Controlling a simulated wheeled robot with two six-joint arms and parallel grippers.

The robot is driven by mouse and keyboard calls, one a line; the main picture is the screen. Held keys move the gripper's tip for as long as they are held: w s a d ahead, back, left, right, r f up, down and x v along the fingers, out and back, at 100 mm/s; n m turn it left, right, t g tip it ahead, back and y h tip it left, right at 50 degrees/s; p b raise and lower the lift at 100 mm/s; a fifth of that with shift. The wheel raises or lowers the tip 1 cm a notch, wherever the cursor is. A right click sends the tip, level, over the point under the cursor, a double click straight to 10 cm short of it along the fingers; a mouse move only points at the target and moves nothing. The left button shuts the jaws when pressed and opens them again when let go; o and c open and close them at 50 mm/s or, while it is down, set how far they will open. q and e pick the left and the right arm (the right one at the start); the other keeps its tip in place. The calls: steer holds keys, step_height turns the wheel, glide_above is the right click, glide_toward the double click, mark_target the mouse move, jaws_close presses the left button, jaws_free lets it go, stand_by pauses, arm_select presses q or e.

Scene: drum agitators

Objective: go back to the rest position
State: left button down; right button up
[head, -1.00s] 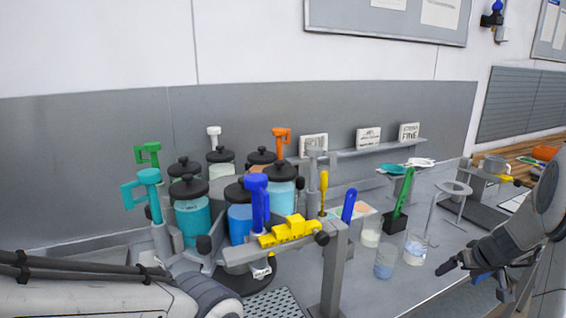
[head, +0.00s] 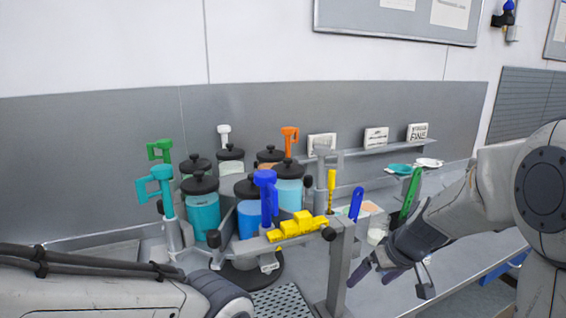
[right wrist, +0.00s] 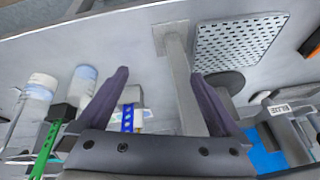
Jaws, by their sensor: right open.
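My right gripper (head: 374,275) is open and empty in front of the grey post of the drum stand, above the bench front. In the right wrist view its two dark fingers (right wrist: 158,95) stand wide apart, with the grey post (right wrist: 178,80) and a blue-handled tool (right wrist: 128,118) behind the gap. Nothing sits between the fingers. My left arm (head: 100,290) comes in at the lower left, and its gripper is out of the picture.
The carousel of lidded drums, such as the teal drum (head: 203,212), stands at centre left with coloured agitator handles. A yellow piece (head: 298,227) lies on the stand's bar. A perforated plate (head: 282,303) is at the front. Dishes (head: 400,169) sit at the back right.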

steer(key=s+a+r+n+g, duration=0.1)
steer(key=s+a+n+g, duration=0.2)
steer(key=s+a, duration=1.1)
steer(key=s+a+n+g+h, duration=0.1)
steer(key=s+n, duration=0.1)
steer(key=s, duration=1)
steer(key=shift+s+f+n, duration=0.25)
steer(key=shift+s+n, duration=0.05)
steer(key=shift+a, duration=0.1)
